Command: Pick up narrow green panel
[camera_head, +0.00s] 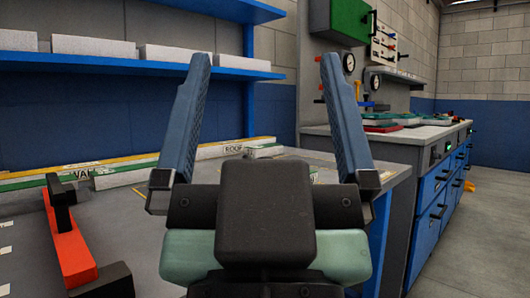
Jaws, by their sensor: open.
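My gripper (264,60) is open and empty. Its two blue fingers point up and apart in the middle of the view, above the grey workbench (160,235). A narrow white strip with a green edge (40,183) lies along the back left of the bench, beyond the fingers. It may be the narrow green panel, but I cannot tell for sure. A short pale piece (118,176) with a green edge lies near its right end. My gripper body hides the bench's middle.
A red and black clamp-like tool (70,245) stands at the front left. A longer yellow-edged strip (120,160) lies at the back. Blue shelves (130,68) hang above. A blue cabinet (430,195) with a loaded top stands right, beside open floor.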

